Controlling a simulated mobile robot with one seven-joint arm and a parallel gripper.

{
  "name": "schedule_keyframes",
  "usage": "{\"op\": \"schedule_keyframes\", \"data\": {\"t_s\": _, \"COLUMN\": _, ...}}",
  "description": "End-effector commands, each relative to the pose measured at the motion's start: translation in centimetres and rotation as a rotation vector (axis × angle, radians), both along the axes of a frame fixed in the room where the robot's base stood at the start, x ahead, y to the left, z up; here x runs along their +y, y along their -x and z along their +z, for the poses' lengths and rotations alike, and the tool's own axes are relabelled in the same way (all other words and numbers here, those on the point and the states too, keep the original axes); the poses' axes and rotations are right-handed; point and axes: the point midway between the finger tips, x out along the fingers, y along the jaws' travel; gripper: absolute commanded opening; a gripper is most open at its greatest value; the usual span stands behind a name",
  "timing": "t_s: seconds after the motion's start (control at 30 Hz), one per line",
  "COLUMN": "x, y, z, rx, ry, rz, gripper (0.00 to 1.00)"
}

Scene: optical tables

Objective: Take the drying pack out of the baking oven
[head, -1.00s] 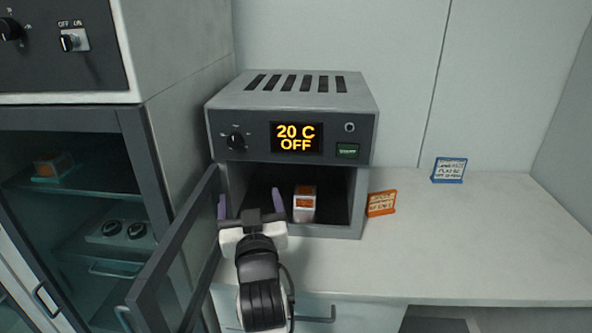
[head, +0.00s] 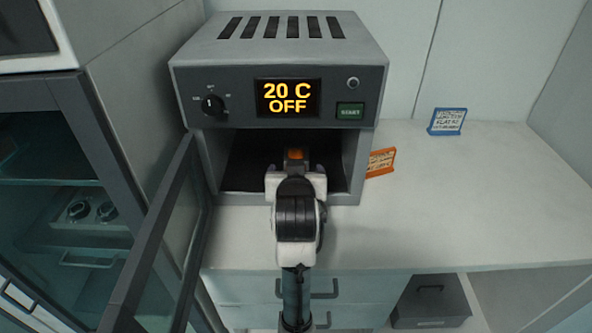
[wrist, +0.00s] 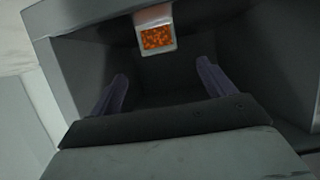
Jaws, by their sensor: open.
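The baking oven (head: 190,80) stands on the counter with its glass door (head: 165,245) swung open to the left. Its display reads 20 C OFF. The drying pack, a small white block with an orange window (head: 295,154), is inside the oven chamber. In the head view my arm hides its lower part. The wrist view shows the pack (wrist: 157,38) ahead of the fingertips, roughly centred between them and apart from both. My gripper (wrist: 162,85) is open and empty at the oven's mouth, its two purple fingers reaching into the chamber.
An orange label card (head: 381,162) stands right beside the oven, and a blue one (head: 447,121) farther right. The counter (head: 470,200) is otherwise clear on the right. A glass-fronted cabinet (head: 70,190) is on the left, near the open door.

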Motion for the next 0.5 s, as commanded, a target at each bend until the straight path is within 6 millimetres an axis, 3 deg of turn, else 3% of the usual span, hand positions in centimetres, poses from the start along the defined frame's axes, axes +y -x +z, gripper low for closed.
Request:
{"op": "schedule_keyframes", "data": {"t_s": 0.3, "x": 0.0, "y": -4.7, "z": -1.8, "rx": 0.003, "ry": 0.000, "rz": 0.001, "gripper": 0.82}}
{"op": "schedule_keyframes", "data": {"t_s": 0.5, "x": 0.0, "y": -6.0, "z": -2.3, "rx": 0.001, "ry": 0.000, "rz": 0.001, "gripper": 0.82}}
